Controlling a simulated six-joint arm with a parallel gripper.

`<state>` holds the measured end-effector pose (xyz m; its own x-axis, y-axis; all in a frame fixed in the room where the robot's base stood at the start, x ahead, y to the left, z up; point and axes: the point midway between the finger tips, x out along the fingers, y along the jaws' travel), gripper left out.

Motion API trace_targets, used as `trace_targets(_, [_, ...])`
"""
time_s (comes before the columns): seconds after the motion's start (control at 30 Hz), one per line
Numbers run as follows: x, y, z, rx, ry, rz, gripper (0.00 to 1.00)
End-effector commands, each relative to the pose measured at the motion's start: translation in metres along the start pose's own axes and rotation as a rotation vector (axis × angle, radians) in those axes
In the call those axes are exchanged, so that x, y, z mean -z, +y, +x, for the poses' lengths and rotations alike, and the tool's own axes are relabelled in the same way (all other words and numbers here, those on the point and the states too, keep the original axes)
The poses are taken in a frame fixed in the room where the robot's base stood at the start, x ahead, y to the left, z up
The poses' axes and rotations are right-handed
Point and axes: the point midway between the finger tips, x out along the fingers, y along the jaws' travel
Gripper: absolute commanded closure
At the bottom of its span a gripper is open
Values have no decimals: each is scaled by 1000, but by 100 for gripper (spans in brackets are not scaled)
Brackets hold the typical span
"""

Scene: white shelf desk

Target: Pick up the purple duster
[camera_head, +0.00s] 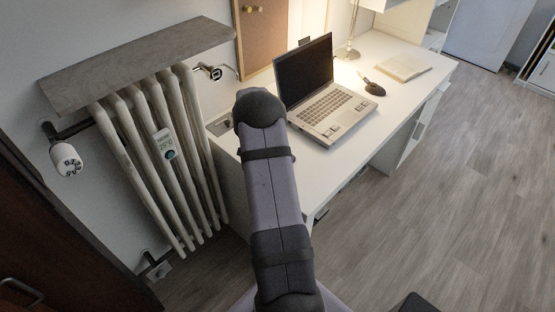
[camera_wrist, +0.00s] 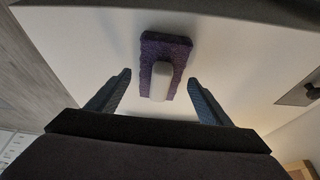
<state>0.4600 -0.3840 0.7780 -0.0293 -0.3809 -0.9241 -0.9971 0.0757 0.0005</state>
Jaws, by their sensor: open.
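The purple duster (camera_wrist: 166,47) shows in the wrist view as a fuzzy purple block with a pale handle (camera_wrist: 161,82). It rests on the white desk (camera_wrist: 90,45), ahead of the fingertips. My gripper (camera_wrist: 159,77) is open, its two fingers apart on either side of the handle's near end, and nothing is held. In the head view, my arm hides the duster and the gripper. The white desk (camera_head: 345,155) also shows there.
On the desk are an open laptop (camera_head: 325,100), a dark mouse (camera_head: 374,88), a notebook (camera_head: 403,67) and a lamp base (camera_head: 348,52). A radiator (camera_head: 165,160) with a shelf (camera_head: 140,65) above it stands left of the desk. The floor at right (camera_head: 460,180) is clear.

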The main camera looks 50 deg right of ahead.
Motion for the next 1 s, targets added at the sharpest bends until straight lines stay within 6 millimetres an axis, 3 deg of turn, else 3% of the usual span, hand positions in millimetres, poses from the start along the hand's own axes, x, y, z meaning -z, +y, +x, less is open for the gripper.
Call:
trace_targets(0.37, [0, 0, 10, 1, 0, 0, 27])
trace_targets(0.57, [0, 0, 10, 1, 0, 0, 70])
trace_targets(0.6, [0, 0, 10, 1, 0, 0, 72])
trace_targets(1.0, [4, -1, 2, 3, 2, 1, 72])
